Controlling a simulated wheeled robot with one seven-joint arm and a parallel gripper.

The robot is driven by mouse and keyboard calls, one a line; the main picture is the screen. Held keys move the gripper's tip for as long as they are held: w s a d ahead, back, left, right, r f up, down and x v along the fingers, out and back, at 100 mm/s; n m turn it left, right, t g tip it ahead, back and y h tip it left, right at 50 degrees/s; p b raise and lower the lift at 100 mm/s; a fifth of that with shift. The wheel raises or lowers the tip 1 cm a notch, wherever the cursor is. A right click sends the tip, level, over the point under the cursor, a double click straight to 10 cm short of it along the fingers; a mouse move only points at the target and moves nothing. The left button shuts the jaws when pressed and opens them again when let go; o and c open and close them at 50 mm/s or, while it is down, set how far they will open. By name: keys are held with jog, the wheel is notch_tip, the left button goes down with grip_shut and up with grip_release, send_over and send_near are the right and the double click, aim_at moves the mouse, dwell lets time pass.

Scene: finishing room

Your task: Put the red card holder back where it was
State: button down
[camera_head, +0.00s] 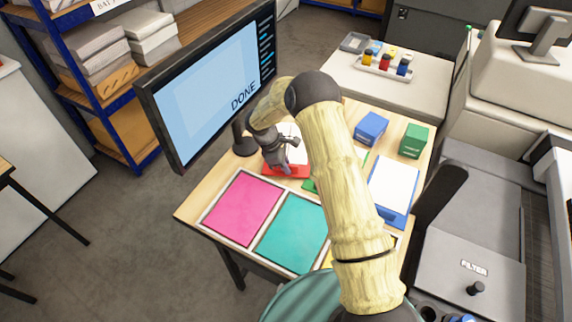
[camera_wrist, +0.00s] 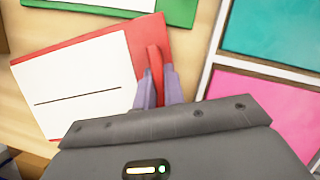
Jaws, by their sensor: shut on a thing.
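The red card holder (camera_head: 297,172) is at the back of the wooden table (camera_head: 188,213), below the monitor. In the wrist view the red card holder (camera_wrist: 150,38) carries a white card (camera_wrist: 68,85) with a black line and has a raised red tab. My gripper (camera_head: 280,160) is over it. In the wrist view my gripper's fingers (camera_wrist: 158,82) are shut on the tab. The holder looks flat, on or just above the tabletop; I cannot tell which. My arm hides part of the table to its right.
Pink (camera_head: 242,208) and teal (camera_head: 290,233) panels lie in front of the holder. A green holder (camera_wrist: 180,12) lies close beside it. A blue holder (camera_head: 393,217) with a white card lies right. Blue (camera_head: 371,128) and green (camera_head: 414,140) boxes stand behind. The monitor (camera_head: 215,85) reads "DONE".

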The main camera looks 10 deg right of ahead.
jog(key=shift+f+b, duration=0.3)
jog(key=shift+f, duration=0.05)
jog(key=c, duration=1.5)
grip_release()
jog(key=shift+r, duration=0.1)
jog(key=shift+r, duration=0.2)
jog(key=b+v, duration=0.3)
jog(key=v, duration=0.3)
jog(key=shift+a+r, duration=0.15)
jog(key=shift+r, duration=0.15)
jog(key=shift+a+r, duration=0.15)
jog(key=shift+r, duration=0.35)
